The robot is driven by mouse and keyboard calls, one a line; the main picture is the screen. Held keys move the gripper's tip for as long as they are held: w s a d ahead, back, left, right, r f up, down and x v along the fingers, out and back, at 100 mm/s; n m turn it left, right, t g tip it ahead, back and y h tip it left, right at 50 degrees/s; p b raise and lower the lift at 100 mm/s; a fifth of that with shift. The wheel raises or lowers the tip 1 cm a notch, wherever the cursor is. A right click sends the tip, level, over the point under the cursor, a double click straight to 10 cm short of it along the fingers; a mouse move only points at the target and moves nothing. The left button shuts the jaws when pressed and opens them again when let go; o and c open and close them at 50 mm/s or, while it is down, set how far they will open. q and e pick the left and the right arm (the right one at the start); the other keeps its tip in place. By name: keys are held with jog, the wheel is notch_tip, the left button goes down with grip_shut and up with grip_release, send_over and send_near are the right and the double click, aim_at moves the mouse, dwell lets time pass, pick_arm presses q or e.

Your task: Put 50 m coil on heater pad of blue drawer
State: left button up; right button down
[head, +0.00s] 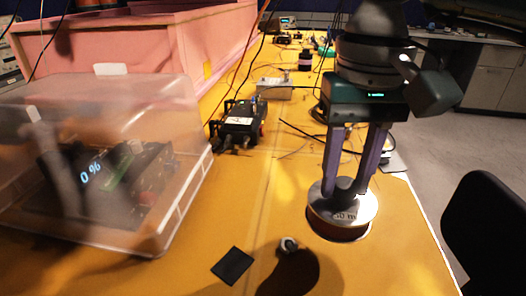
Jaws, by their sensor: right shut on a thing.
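The 50 m coil (343,216) is a round, flat spool with a silvery top and a reddish-brown side, its label reading "50 m". My right gripper (347,188) points down from above and is shut on the middle of the coil. I cannot tell for sure whether the coil hangs just over the yellow table or touches it. I make out no blue drawer and no heater pad. My left gripper is not in view.
A clear box (190,150) covers a device with a "0 %" display at left. A pink foam enclosure (130,45) stands behind it. A black square (232,265) and a small round metal part (288,245) lie in front. A black device (238,122) with cables stands mid-table.

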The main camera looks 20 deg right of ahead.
aim_at(339, 207)
jog(key=shift+w+f, duration=0.1)
jog(key=shift+f, duration=2.5)
jog(key=shift+f, duration=0.1)
jog(key=c, duration=1)
grip_release()
jog(key=shift+f, duration=0.1)
jog(key=o, duration=0.5)
